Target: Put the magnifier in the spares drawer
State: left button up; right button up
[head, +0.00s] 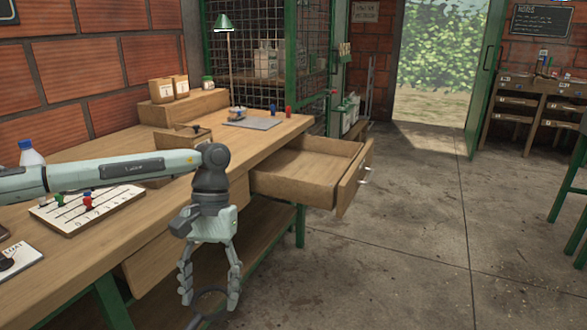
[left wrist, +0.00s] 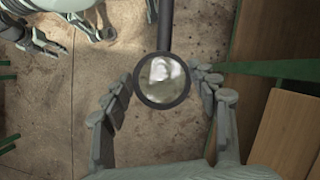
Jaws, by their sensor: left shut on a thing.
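The magnifier (left wrist: 162,80) has a dark round rim, a clear lens and a dark handle. My left gripper (head: 209,300) is shut on its rim, with a fingertip on each side. It holds it in the air in front of the bench, and the ring (head: 208,291) shows low in the head view. In the left wrist view the handle points up and runs out of frame. A wooden drawer (head: 310,170) stands pulled out, its inside looking empty; I can read no label on it. Pale parts of mine at the upper left of the left wrist view may be my right gripper.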

aim_at(306, 170)
jog(key=i+l+u, duration=0.1)
jog(key=l, duration=0.25)
jog(key=i+l+u, duration=0.25)
jog(key=i+l, duration=0.2)
jog(key=l, duration=0.25)
jog(key=i+l+u, duration=0.15)
jog(key=l, duration=0.25)
jog(key=i+l+u, duration=0.1)
jog(key=l, duration=0.25)
